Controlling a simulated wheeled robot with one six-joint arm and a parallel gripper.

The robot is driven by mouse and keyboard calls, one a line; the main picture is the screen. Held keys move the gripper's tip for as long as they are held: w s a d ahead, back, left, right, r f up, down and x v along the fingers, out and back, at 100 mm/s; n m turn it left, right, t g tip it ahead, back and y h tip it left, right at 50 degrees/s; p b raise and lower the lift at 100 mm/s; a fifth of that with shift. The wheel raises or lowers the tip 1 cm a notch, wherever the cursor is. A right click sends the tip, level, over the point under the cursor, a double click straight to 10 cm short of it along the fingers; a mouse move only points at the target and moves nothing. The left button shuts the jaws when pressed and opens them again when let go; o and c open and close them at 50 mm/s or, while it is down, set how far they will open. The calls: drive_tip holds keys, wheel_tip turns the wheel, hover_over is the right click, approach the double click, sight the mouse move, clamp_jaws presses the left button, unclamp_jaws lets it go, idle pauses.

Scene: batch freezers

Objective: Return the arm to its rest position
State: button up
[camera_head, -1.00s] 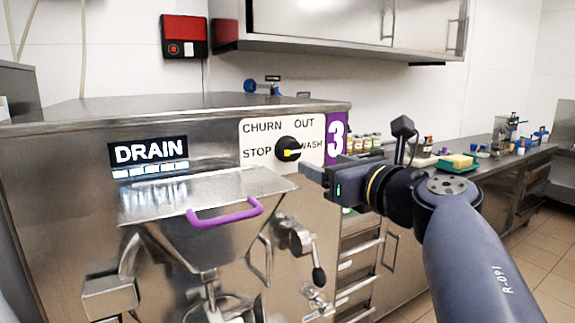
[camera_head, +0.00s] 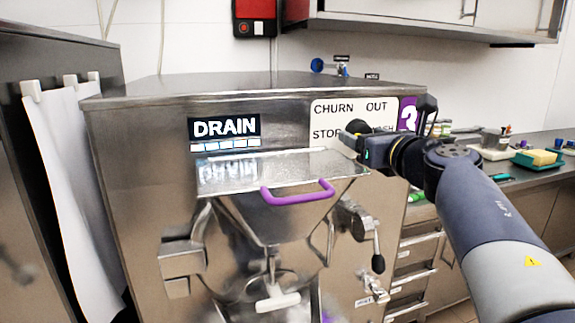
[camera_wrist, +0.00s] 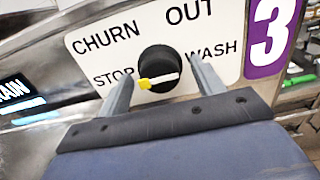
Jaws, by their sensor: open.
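My gripper (camera_head: 347,143) is open and empty in front of the dial plate (camera_head: 331,108) of the steel machine. In the head view it hides part of the black knob (camera_head: 357,127) and the lower labels. The wrist view shows the knob (camera_wrist: 158,70) between my two spread fingers (camera_wrist: 161,68), with a gap on each side. Its yellow pointer tip lies at the left, toward STOP. Whether the fingers reach around the knob or stay in front of it, I cannot tell. My arm comes in from the lower right.
Below the plate are a steel hopper lid with a purple handle (camera_head: 297,194) and a lever (camera_head: 378,262). A white cloth (camera_head: 80,190) hangs at the left. A counter with a green tray (camera_head: 538,160) stands at the right. A wall cabinet (camera_head: 420,22) hangs above.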

idle(0.4)
drive_tip(key=b+v, duration=0.1)
drive_tip(key=v, duration=1)
drive_tip(key=w+a+m+p, duration=0.3)
drive_tip(key=w+m+p, duration=0.7)
drive_tip(key=m, duration=1)
drive_tip(key=shift+w+a+m+p, duration=0.2)
drive_tip(key=shift+w+m+p, duration=0.1)
drive_tip(key=shift+p, duration=0.55)
drive_tip(key=shift+s+f, duration=0.1)
